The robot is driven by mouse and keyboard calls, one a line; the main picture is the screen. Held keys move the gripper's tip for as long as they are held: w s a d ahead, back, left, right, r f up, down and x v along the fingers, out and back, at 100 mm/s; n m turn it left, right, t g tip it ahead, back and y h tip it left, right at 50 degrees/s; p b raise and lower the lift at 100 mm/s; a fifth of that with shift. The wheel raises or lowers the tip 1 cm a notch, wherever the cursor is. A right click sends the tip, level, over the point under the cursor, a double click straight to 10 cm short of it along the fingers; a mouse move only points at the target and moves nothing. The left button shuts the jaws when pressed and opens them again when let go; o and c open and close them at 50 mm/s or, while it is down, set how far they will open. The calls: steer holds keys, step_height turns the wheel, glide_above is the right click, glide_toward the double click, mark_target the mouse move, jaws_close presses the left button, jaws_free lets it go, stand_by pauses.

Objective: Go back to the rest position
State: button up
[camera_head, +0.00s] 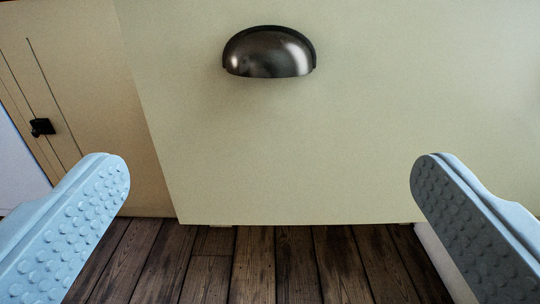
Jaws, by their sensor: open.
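My gripper (270,182) is open and empty. Its two light blue, studded fingers stand wide apart at the lower left and lower right of the view. Between and beyond them is a pale green panel (290,150) with a dark metal cup handle (269,53) near the top middle. The handle lies above the fingertips in the picture, and neither finger touches it.
A beige cabinet front (85,75) with a small black knob (42,127) is at the left. Dark wooden floorboards (255,265) show below the green panel. A pale surface (443,262) shows partly beside the right finger.

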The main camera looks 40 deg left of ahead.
steer(key=w+a+r+t+h, duration=0.2)
steer(key=w+a+r+h, duration=0.15)
steer(key=r, duration=0.55)
steer(key=w+a+r+t+h, duration=0.2)
steer(key=a+r+h, duration=0.2)
steer(key=r, duration=0.5)
steer(key=s+a+r+m+h, duration=0.2)
steer(key=s+a+r, duration=0.1)
steer(key=r, duration=0.3)
steer(key=s+a+r+m+h, duration=0.2)
steer(key=s+a+r, duration=0.2)
steer(key=r, duration=0.2)
steer(key=s+a+r+m, duration=0.1)
steer(key=s+a+r, duration=0.1)
steer(key=s+a, duration=0.3)
steer(key=s+a+r+m+g, duration=0.1)
steer(key=s+a, duration=0.4)
steer(key=s, duration=0.6)
steer(key=shift+s+r+m+y, duration=0.4)
steer(key=shift+r+m, duration=0.2)
steer(key=shift+r, duration=0.35)
